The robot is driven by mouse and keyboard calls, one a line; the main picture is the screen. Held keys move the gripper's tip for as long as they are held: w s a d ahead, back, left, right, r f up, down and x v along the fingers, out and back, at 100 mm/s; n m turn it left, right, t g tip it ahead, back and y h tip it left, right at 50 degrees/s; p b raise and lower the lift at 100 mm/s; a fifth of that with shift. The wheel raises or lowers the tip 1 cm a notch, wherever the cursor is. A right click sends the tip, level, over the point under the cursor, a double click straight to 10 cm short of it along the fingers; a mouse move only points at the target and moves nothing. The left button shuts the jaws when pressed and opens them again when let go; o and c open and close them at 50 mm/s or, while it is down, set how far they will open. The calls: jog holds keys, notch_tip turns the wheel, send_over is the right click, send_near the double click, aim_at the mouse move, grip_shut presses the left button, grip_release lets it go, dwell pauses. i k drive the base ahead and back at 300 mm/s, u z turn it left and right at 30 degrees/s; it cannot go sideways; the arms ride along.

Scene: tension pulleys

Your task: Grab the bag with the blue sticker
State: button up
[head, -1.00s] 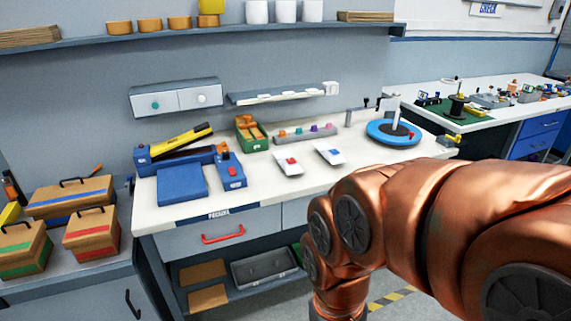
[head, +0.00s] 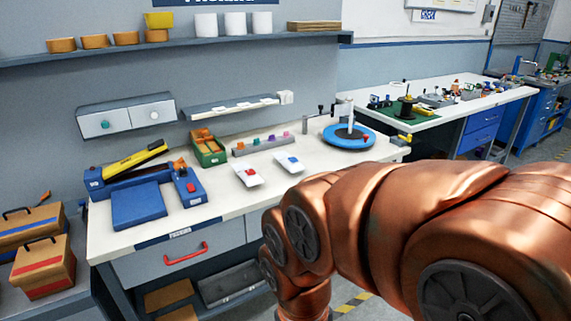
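A small white bag with a blue sticker (head: 288,163) lies flat on the white workbench (head: 225,205), right of the bench's middle. A similar white bag with a red sticker (head: 247,175) lies just to its left. The two bags are apart. My copper-coloured arm fills the lower right of the head view and covers the bench's right front corner. My gripper is not in view.
Left of the bags are a blue sealing machine (head: 139,204) and a blue box with a red button (head: 190,188). Behind them are a green-and-orange dispenser (head: 208,148) and a grey rack (head: 262,144). A round blue turntable (head: 349,137) stands right. Bare bench lies before the bags.

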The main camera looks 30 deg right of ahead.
aim_at(291, 165)
jog(key=i, duration=1.05)
jog(key=u, duration=0.05)
